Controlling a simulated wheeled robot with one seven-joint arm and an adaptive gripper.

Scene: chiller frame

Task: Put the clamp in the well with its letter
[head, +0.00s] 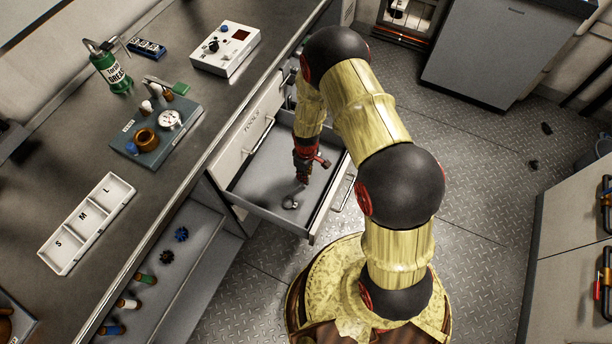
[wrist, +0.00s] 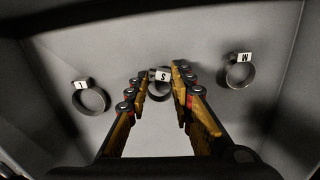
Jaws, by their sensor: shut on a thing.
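My gripper (head: 303,179) reaches down into the open drawer (head: 262,203). In the wrist view my gripper (wrist: 161,74) is shut on the middle clamp, a dark ring with a white tag marked S (wrist: 162,76). Part of this ring is hidden by the fingers. A clamp tagged L (wrist: 90,101) lies to the left on the drawer floor, and a clamp tagged M (wrist: 240,75) lies to the right. In the head view one grey clamp (head: 291,203) shows below the gripper; its letter is not readable there. The white tray (head: 72,246) on the bench has wells marked S, M and L, all empty.
The drawer walls stand close around my gripper. On the bench are a blue-grey fixture plate (head: 122,147), a green grease can (head: 112,72), and a white control box (head: 226,49). A lower shelf (head: 200,255) holds small knobs and cylinders. Bench surface beside the tray is clear.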

